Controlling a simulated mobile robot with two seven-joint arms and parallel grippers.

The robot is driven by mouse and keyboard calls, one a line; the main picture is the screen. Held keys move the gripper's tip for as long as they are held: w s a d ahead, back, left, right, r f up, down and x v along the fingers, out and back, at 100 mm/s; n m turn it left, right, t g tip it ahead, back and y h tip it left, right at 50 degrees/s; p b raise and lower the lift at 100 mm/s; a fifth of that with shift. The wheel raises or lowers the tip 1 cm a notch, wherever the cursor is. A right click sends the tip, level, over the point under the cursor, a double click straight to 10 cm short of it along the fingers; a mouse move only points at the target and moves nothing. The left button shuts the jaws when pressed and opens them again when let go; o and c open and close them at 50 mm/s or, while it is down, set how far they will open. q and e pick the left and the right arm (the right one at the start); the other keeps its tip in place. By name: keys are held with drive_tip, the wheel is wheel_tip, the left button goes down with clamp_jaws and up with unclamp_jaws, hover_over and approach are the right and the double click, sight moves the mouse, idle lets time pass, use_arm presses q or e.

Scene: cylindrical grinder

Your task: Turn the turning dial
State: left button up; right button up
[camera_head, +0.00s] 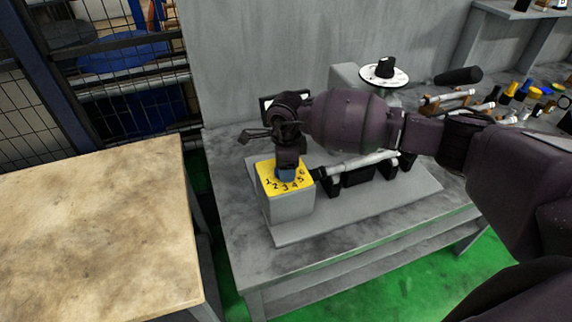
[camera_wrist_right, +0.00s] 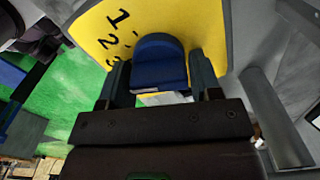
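The turning dial has a blue knob (camera_head: 287,174) on a yellow number plate (camera_head: 267,180) on top of a grey box. In the right wrist view, the blue knob (camera_wrist_right: 160,62) is between the two fingers, in front of the yellow plate (camera_wrist_right: 108,28) with black numbers. My right gripper (camera_head: 288,164) points down at the dial; in its wrist view its fingers (camera_wrist_right: 160,80) lie against both sides of the knob, with no clear gap. The wrist hides part of the knob in the head view. My left gripper is not in view.
The grey box (camera_head: 288,208) stands on a base plate on a grey table (camera_head: 240,240). A white disc with a black knob (camera_head: 385,68) is behind my right arm. Several small tools lie at the right. A bare beige table (camera_head: 100,220) is at the left.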

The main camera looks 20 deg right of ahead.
drive_tip(key=c, duration=0.5)
drive_tip(key=shift+m, duration=0.4)
drive_tip(key=shift+s+m, duration=0.1)
drive_tip(key=shift+m, duration=2.3)
drive_tip(key=o, duration=0.9)
wheel_tip(320, 180, up, 11)
drive_tip(key=shift+f+b, duration=0.1)
drive_tip(key=shift+b, duration=0.35)
